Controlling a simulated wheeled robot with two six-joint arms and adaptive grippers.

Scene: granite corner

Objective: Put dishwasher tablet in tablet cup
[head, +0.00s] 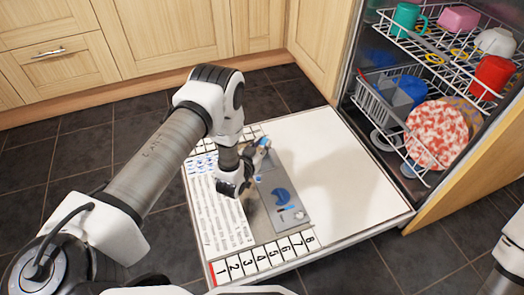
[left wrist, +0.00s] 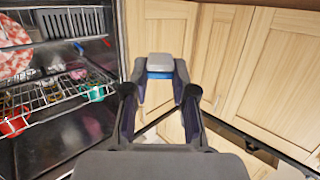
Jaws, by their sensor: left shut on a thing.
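My left gripper (head: 262,148) is shut on the dishwasher tablet, a pale grey block with a blue layer, which shows between the fingertips in the left wrist view (left wrist: 160,65). In the head view the fingers mostly hide it. The gripper is at the far end of a grey dispenser panel (head: 290,210) set in the open dishwasher door. A dark blue rounded shape (head: 281,197) marks the panel, nearer the camera than the gripper. I cannot tell whether it is the tablet cup's opening or its lid. My right gripper is out of view.
The open door (head: 345,185) lies flat, with bare room right of the panel. A printed sheet (head: 217,210) and a numbered strip (head: 262,256) lie around the panel. Loaded dishwasher racks (head: 400,110) stand at right. Wooden cabinets (head: 165,40) line the back.

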